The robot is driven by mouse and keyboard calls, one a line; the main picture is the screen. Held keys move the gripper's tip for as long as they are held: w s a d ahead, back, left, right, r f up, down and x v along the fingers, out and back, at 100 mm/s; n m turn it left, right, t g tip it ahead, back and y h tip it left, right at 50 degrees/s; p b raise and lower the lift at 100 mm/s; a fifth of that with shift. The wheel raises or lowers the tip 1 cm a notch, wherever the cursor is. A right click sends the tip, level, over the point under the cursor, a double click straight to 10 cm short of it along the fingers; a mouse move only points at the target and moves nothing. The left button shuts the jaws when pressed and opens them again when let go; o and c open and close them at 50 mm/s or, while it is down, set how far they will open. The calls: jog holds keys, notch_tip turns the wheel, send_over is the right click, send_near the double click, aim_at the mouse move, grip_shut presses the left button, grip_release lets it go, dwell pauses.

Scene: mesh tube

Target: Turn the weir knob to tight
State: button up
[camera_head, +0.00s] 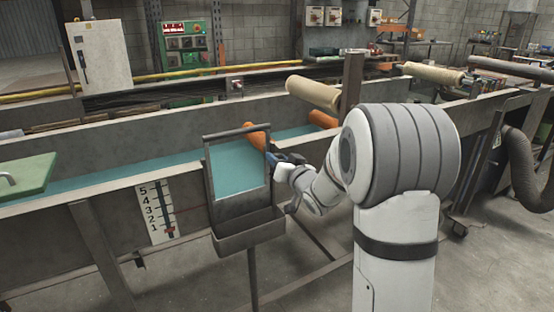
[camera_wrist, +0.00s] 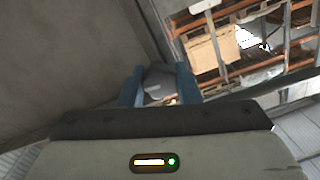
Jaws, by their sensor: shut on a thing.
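The weir gate is a grey metal frame (camera_head: 208,185) with a bar handle on top, upright at the side of the channel. My gripper (camera_head: 272,158), with blue fingers, is at the right edge of this frame. In the wrist view the two blue fingers (camera_wrist: 160,80) stand on either side of a small grey piece (camera_wrist: 158,88), which appears to be the weir knob. My gripper is shut on it. In the head view the knob is hidden by the fingers, and its turn position cannot be told.
A grey trough (camera_head: 250,236) hangs below the frame. A scale (camera_head: 156,212) numbered 1 to 5 is on the channel wall at left. Orange rounded pieces (camera_head: 256,138) lie in the teal channel. A green lid (camera_head: 22,178) is at far left.

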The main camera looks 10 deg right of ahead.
jog(key=shift+f, duration=0.1)
jog(key=o, duration=1)
jog(key=shift+p+v, duration=0.35)
jog(key=shift+v, duration=3.6)
